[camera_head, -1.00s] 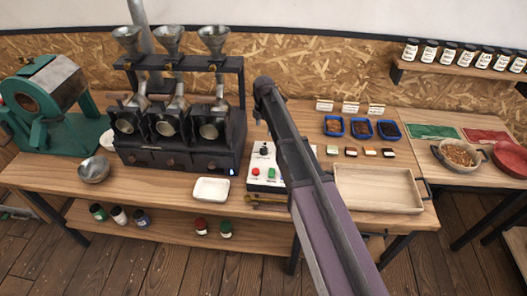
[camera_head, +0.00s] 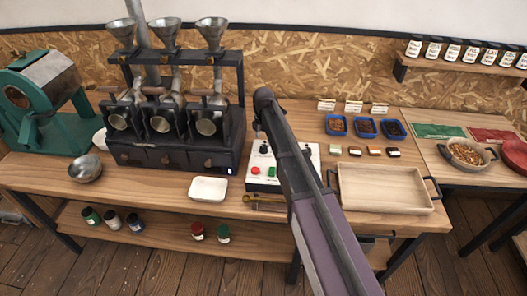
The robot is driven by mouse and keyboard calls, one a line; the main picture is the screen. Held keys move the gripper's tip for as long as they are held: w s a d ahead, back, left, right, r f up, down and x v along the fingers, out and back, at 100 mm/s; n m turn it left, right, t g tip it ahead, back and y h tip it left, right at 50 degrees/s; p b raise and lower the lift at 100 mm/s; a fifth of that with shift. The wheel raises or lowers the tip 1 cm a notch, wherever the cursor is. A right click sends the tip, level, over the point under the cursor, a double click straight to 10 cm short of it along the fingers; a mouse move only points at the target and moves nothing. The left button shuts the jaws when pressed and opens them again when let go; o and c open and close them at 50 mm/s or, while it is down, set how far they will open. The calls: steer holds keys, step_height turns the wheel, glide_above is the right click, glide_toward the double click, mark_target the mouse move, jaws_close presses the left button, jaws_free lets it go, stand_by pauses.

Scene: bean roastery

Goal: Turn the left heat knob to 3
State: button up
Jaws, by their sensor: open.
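The black three-drum roaster (camera_head: 180,155) stands on the bench left of centre, with three metal funnels above it. Three small knobs sit along its lower front. The left heat knob (camera_head: 122,157) is small and brownish; its setting and the numbers around it are too small to read. The middle knob (camera_head: 166,160) and the right knob (camera_head: 208,163) sit to its right. My arm rises from the bottom right to near the bench's back, right of the roaster. My gripper does not show; the arm's far end is hidden.
A control box with red and green buttons (camera_head: 262,172) is partly behind my arm. A white tray (camera_head: 208,189) and a metal bowl (camera_head: 86,168) lie before the roaster. A green machine (camera_head: 45,105) stands left, a wooden tray (camera_head: 385,205) right. Jars sit on the lower shelf.

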mark_target(264, 146)
steer(key=shift+f+b, duration=1.8)
steer(key=shift+f, duration=0.3)
steer(key=c, duration=1.2)
